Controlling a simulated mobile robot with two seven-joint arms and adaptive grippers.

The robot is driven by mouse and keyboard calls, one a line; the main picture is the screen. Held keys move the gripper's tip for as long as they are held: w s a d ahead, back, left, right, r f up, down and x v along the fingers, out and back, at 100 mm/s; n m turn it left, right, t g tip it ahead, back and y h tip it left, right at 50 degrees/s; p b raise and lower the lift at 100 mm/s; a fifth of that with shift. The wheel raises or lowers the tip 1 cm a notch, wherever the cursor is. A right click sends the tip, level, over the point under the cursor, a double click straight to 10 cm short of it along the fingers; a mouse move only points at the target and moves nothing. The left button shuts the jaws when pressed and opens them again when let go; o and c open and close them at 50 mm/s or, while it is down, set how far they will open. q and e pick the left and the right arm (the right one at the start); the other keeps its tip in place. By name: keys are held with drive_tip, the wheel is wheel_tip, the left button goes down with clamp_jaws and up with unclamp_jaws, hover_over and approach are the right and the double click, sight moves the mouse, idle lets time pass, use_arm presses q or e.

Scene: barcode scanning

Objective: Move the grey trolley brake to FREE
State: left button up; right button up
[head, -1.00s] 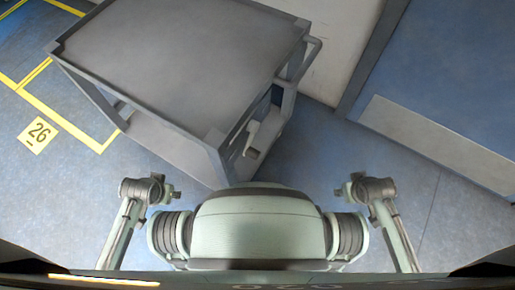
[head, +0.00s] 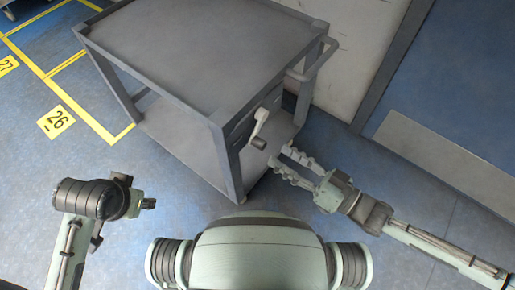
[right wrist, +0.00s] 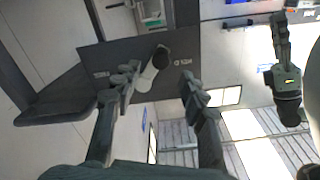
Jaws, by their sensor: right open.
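The grey trolley (head: 200,62) stands ahead of me, with a flat top and a lower shelf. Its brake lever (head: 262,118), a pale arm with a dark round knob, sits on a dark panel on the trolley's near right side. My right gripper (head: 279,161) is open, its fingers pointing at the knob from the right, apart from it. In the right wrist view the lever (right wrist: 148,80) appears between the open fingers (right wrist: 156,84), on a dark plate (right wrist: 222,62) with small labels I cannot read surely. My left gripper (head: 146,204) is low at the left, its jaws unclear.
A push handle (head: 318,62) sticks out at the trolley's right end. A pale wall (head: 365,45) and a blue door-like panel (head: 455,85) stand behind at the right. Yellow floor lines and a 26 marker (head: 56,121) lie left. Floor between me and the trolley is clear.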

sight(265, 146)
drive_tip(key=x, duration=0.7)
drive_tip(key=shift+w+a, duration=0.25)
drive_tip(key=shift+c, duration=0.5)
